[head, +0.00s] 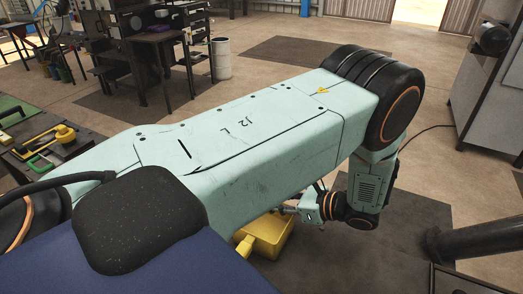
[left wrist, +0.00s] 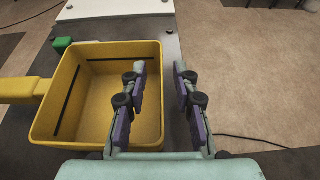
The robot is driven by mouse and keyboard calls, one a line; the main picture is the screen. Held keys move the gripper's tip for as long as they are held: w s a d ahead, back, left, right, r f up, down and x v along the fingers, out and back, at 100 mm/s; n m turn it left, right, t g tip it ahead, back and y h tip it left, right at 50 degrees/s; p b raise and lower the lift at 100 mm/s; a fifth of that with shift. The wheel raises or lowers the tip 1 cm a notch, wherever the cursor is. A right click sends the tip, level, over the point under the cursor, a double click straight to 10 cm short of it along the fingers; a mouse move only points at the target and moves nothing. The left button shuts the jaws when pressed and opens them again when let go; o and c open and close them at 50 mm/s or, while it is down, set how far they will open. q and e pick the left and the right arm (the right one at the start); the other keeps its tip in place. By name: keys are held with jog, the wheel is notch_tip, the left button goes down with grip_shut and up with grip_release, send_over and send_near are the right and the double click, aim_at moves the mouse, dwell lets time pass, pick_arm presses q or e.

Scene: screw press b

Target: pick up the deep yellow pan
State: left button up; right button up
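The deep yellow pan (head: 272,236) is a deep rectangular box with a handle. In the head view my arm covers part of it. In the left wrist view the pan (left wrist: 110,51) is upright and looks empty, and its handle (left wrist: 22,90) points left. My left gripper (left wrist: 160,68) is open at the pan's right wall. One finger is over the pan's inside and the other is beyond the right rim, with a gap between. Contact cannot be told. In the head view the gripper (head: 303,210) is partly hidden. My right gripper is not in view.
The pan rests on a grey surface (left wrist: 165,40) with a green block (left wrist: 62,45) and a white panel (left wrist: 115,8) behind. A bench with tools (head: 45,150) stands at left, a grey cabinet (head: 490,105) at right. Open floor (left wrist: 260,80) lies right of the pan.

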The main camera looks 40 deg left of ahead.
pick_arm(q)
jog(key=shift+w+a+f, duration=0.1)
jog(key=shift+a+f, duration=0.05)
jog(key=c, duration=0.5)
grip_shut()
